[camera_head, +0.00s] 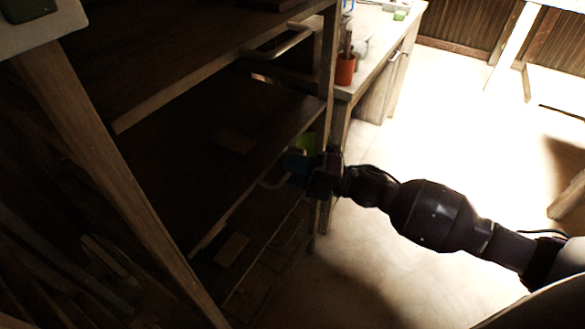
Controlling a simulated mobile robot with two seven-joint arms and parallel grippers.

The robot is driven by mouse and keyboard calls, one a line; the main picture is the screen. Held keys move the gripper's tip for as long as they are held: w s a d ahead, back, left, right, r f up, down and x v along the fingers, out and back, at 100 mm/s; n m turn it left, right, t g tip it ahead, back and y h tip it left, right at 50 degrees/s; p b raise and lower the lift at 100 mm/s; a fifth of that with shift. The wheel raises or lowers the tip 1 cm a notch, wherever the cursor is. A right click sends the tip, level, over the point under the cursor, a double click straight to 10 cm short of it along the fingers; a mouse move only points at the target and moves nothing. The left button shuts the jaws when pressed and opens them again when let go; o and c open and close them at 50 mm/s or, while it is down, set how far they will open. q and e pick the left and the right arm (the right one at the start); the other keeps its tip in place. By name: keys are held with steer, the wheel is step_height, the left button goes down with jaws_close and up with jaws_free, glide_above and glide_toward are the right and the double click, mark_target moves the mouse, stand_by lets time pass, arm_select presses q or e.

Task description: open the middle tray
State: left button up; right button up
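A dark wooden rack (60,95) fills the left side, with several flat boards or trays one above the other. The middle tray (175,165) is a dark panel with a small brown tile-like piece (235,143) on it. A pale handle (270,183) shows in part at its right front, next to my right gripper (290,168). The gripper reaches in from the right at this handle. Its fingers are dark and small, so I cannot tell whether they are open or shut, or touching the handle. My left gripper is out of view.
An upper tray (190,62) has a metal handle (281,43). A lower tray (222,280) carries another brown piece (232,249). Behind, a bench (385,35) holds an orange cup (345,70) with tools. The floor to the right is bright and mostly clear.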

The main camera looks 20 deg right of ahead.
jaws_close()
arm_select(q)
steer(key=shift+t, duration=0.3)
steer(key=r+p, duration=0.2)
steer(key=p, duration=0.1)
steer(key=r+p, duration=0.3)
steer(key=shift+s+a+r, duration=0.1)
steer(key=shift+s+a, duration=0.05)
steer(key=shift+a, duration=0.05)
arm_select(e)
steer(key=s+d, duration=1.7)
steer(key=s, duration=0.5)
steer(key=shift+d, duration=0.15)
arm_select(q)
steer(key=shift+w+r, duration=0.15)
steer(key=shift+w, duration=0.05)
arm_select(e)
steer(key=shift+s, duration=0.1)
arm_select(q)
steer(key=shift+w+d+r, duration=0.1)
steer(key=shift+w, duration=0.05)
arm_select(e)
steer(key=shift+o, duration=0.8)
jaws_free()
